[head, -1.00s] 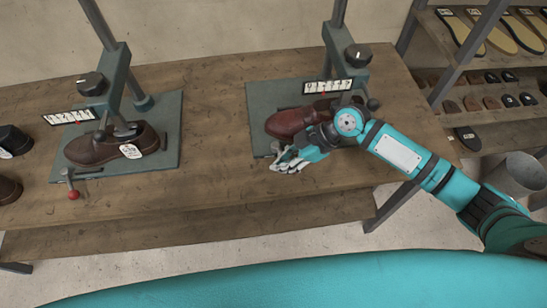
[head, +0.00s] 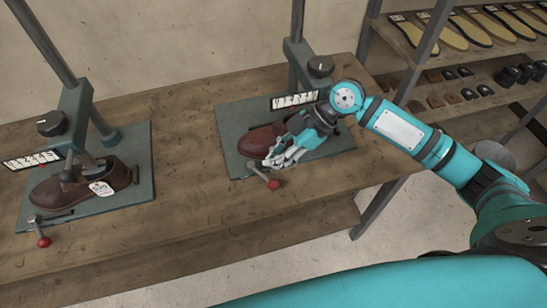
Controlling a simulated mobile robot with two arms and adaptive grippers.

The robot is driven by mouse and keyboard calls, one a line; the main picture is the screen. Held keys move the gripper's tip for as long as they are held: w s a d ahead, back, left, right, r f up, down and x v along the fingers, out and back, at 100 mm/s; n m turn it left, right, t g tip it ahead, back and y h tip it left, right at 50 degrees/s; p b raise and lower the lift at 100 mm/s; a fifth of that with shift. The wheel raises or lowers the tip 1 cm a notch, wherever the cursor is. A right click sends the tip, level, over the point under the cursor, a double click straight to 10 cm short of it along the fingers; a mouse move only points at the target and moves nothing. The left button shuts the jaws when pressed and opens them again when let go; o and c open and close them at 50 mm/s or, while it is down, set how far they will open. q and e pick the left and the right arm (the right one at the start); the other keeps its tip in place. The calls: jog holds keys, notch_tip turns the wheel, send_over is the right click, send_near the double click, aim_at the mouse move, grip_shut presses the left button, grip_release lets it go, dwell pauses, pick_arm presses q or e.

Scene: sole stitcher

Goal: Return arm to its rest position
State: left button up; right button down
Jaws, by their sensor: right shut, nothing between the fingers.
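My right gripper (head: 283,156) is in front of the reddish-brown shoe (head: 258,140) on the right stitcher. It is shut with nothing seen between its fingers, and I cannot tell whether it touches the shoe. My right arm (head: 402,130) reaches in from the right over the table edge. The right stitcher has a green base plate (head: 228,117), a dial (head: 321,66) and a red-knobbed lever (head: 272,184) just below the gripper. The gripper and wrist hide part of the shoe. My left gripper is not in view.
A left stitcher with a green base plate (head: 139,145) holds a dark brown shoe (head: 66,192) with a white tag. Bare wooden table (head: 185,140) lies between the stitchers. A shelf (head: 447,62) with soles and heels stands at the back right, with a grey bin (head: 494,156) below.

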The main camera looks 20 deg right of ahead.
jog(key=s+a+f, duration=0.1)
jog(key=s, duration=0.1)
jog(key=s+a+f+m, duration=0.1)
jog(key=f, duration=0.1)
jog(key=s+a+f+m, duration=0.1)
jog(key=s+a+f, duration=0.1)
jog(key=shift+s+a+f+t+h, duration=0.1)
jog(key=shift+s+f+t+h, duration=0.1)
jog(key=shift+s+t+h, duration=0.15)
jog(key=s+d+f+m+t+h, duration=0.1)
jog(key=s+d+f+m+h, duration=0.25)
jog(key=s+d+m, duration=0.3)
jog(key=s+d+f+m+t+h, duration=0.1)
jog(key=s+d+f+m+h, duration=0.1)
jog(key=s+d+m+h, duration=0.4)
notch_tip(320, 180, down, 27)
jog(key=s+y, duration=0.2)
jog(key=s, duration=0.1)
jog(key=s+d+f+g, duration=0.2)
jog(key=s+f, duration=1.2)
jog(key=s, duration=0.1)
jog(key=shift+s+m, duration=0.35)
jog(key=shift+s, duration=0.05)
jog(key=shift+f, duration=0.1)
